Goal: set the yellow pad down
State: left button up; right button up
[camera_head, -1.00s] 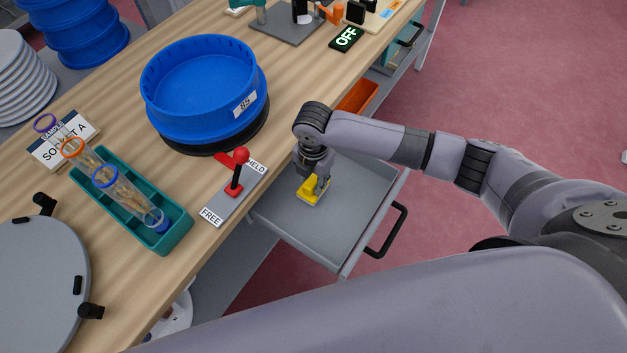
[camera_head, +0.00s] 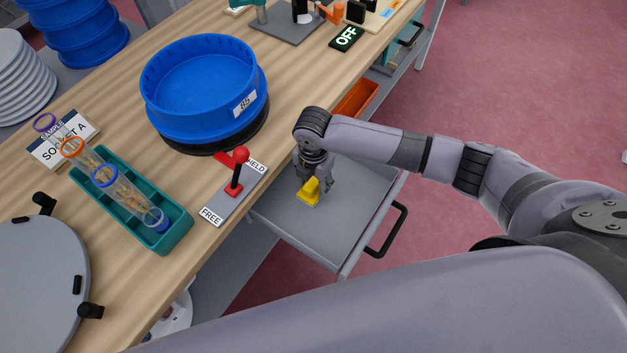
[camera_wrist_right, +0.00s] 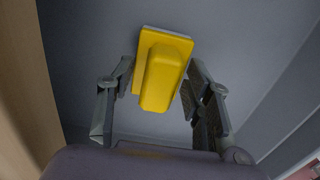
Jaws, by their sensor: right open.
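The yellow pad (camera_head: 308,192) lies in the open grey drawer (camera_head: 333,226), under my right gripper (camera_head: 314,188). In the right wrist view the yellow pad (camera_wrist_right: 163,72) shows a raised block-like handle on a flat base with a pale edge, resting on the drawer floor. My right gripper (camera_wrist_right: 160,85) is open there, one finger on each side of the pad, with gaps beside the handle. My left gripper is not in view.
Left of the drawer, a red-knobbed lever (camera_head: 238,172) stands on the wooden table (camera_head: 290,82). A blue sieve (camera_head: 203,91) and a teal tube rack (camera_head: 174,237) are farther left. The drawer's front part is bare.

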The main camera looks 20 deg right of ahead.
aim_at(314, 181)
notch_tip(314, 181, up, 12)
jog(key=shift+r, duration=0.2)
dwell(0.4)
jog(key=shift+f, duration=0.1)
dwell(0.4)
